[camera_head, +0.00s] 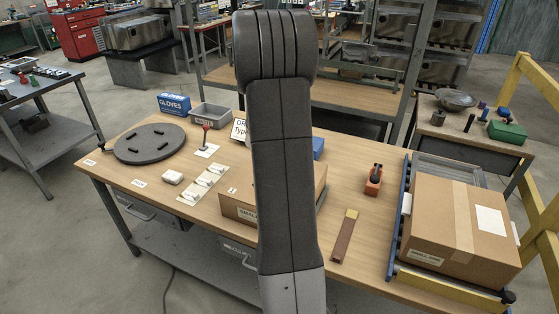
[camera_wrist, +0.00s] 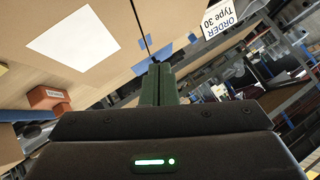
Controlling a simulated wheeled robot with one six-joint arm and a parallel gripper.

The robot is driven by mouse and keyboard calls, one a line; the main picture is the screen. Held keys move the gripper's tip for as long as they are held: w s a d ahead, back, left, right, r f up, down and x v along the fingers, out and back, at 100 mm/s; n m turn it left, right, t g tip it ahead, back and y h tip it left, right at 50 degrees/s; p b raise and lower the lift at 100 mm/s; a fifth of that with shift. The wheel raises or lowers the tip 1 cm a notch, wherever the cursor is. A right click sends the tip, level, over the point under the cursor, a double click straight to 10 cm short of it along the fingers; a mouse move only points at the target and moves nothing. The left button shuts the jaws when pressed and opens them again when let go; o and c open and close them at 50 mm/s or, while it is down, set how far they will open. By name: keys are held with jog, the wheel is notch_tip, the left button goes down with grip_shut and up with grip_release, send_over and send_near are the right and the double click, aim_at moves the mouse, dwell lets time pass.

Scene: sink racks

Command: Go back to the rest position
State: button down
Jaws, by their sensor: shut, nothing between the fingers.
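My gripper (camera_wrist: 156,70) shows in the wrist view with its two green fingers pressed together and empty. A cardboard surface with a white sheet (camera_wrist: 72,45) fills the upper left of that view, beyond the fingers; I cannot tell how far off it is. In the head view my arm stands upright across the middle of the picture. It hides my gripper and part of a small cardboard box (camera_head: 235,208) on the workbench (camera_head: 300,262).
A large cardboard box (camera_head: 437,222) sits on a blue-edged rack at the bench's right. An order card (camera_wrist: 222,20) is at upper right.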

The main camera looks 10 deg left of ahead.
jog(key=s+r+p, duration=0.1)
jog(key=s+r, duration=0.1)
jog(key=s+a+r+p, duration=0.1)
jog(key=shift+s+a+r, duration=0.1)
jog(key=shift+s+r, duration=0.25)
jog(key=shift+r, duration=0.05)
jog(key=shift+w+f, duration=0.1)
